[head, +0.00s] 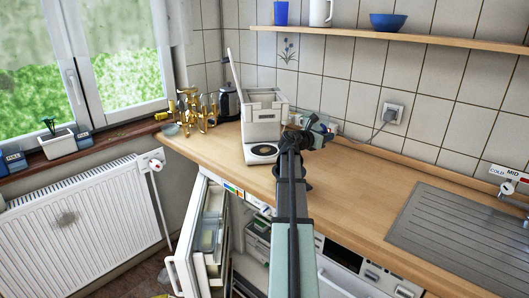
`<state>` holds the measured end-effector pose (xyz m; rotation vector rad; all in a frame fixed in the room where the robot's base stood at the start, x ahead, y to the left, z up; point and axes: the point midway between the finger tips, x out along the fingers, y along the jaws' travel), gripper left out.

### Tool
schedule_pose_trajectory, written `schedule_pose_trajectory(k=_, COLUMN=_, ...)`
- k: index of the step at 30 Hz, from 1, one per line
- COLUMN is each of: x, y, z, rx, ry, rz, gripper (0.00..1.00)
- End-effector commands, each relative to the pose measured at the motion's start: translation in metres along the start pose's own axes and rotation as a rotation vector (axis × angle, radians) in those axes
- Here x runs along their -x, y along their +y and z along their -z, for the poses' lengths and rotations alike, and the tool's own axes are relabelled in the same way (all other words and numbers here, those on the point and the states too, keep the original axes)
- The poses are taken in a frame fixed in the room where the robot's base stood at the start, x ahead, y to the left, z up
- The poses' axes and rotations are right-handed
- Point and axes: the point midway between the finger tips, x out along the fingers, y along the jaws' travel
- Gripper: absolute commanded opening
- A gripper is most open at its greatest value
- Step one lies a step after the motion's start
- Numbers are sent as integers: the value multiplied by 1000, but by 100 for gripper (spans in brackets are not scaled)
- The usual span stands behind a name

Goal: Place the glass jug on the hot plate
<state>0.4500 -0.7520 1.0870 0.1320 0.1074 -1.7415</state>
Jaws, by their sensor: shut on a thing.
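The white coffee machine (263,118) stands on the wooden counter with its lid up. Its hot plate (262,151), a dark disc on the white base, is bare. My arm reaches up from the bottom of the picture, and my gripper (318,128) is just right of the machine, above the counter. My gripper is shut on what looks like the glass jug (311,121), small and mostly hidden by the gripper. The jug is right of the hot plate, apart from it. The fingertips are too small to make out clearly.
Golden vessels (198,112) and a dark kettle (229,101) stand left of the machine. A wall socket (391,114) with a plugged-in cable is to the right. The sink drainer (460,235) is at far right. The fridge door (208,235) hangs open below. The counter's middle is clear.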

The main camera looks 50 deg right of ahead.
Motion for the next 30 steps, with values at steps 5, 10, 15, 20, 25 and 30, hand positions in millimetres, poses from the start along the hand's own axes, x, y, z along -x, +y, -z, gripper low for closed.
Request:
schedule_pose_trajectory(k=5, x=62, y=12, z=-25, rx=-15, ry=-2, rz=79, gripper=0)
schedule_pose_trajectory(k=10, x=112, y=20, z=-40, rx=-24, ry=-2, rz=143, gripper=0)
schedule_pose_trajectory(k=15, x=154, y=34, z=-39, rx=-28, ry=-1, rz=175, gripper=0)
schedule_pose_trajectory(k=20, x=188, y=52, z=-26, rx=-27, ry=-1, rz=181, gripper=0)
schedule_pose_trajectory(k=25, x=225, y=72, z=-9, rx=-26, ry=-1, rz=178, gripper=0)
schedule_pose_trajectory(k=30, x=263, y=88, z=8, rx=-27, ry=-1, rz=174, gripper=0)
